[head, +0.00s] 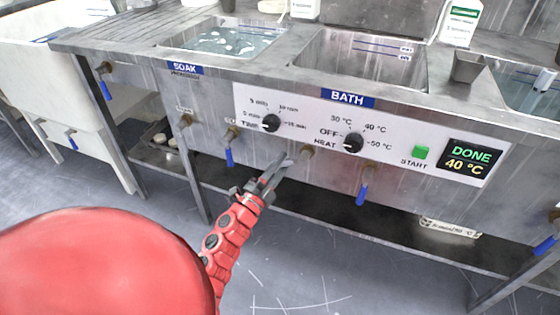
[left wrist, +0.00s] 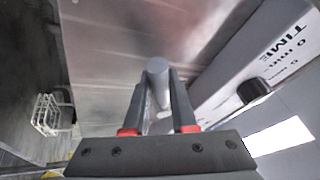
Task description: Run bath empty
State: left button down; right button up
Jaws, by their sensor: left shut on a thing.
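The bath basin (head: 365,62) sits in the steel counter above the "BATH" panel (head: 240,100); I see no clear water surface in it. The display (head: 468,161) reads "DONE 40 °C". The green start button (head: 421,152), time knob (head: 271,123) and heat knob (head: 353,143) are on the panel. My left gripper (head: 272,178) is below the panel, near a brass fitting (head: 307,151). In the left wrist view its fingers (left wrist: 158,105) are shut on a grey rod (left wrist: 158,72). Whether the rod joins the fitting is unclear. My right gripper is out of view.
Blue-handled valves hang on the front, one left (head: 229,157) and one right (head: 362,194) of my gripper. The soak basin (head: 225,40) holds water. A white bottle (head: 460,22) and grey cup (head: 467,67) stand on the counter. The floor in front is clear.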

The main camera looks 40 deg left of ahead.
pick_arm(q)
jog(key=n+y, duration=0.1)
jog(key=n, duration=0.1)
jog(key=d+f+n+y, duration=0.1)
jog(key=f+n+y, duration=0.1)
jog(key=n, duration=0.1)
jog(key=shift+w+d+n+t+b, duration=0.15)
jog(key=shift+n+t+b, duration=0.15)
jog(key=shift+t, duration=0.1)
jog(key=shift+w+d+f+n+g+y+p, duration=0.15)
jog(key=shift+d+f+n+g+y, duration=0.4)
jog(key=shift+n+y, duration=1.25)
jog(key=shift+w+d+r+n+g+y+p, duration=0.2)
jog(key=shift+d+n+y, duration=0.65)
jog(key=shift+n, duration=1.8)
jog(key=shift+w+d+f+n+g+y, duration=0.15)
jog(key=shift+d+f+n+g+y, duration=0.3)
jog(key=shift+d+n+y, duration=1.2)
jog(key=shift+a+n+h, duration=0.4)
jog(key=shift+a+n, duration=0.3)
jog(key=shift+a, duration=0.1)
jog(key=c, duration=0.7)
grip_release()
jog(key=shift+c, duration=0.2)
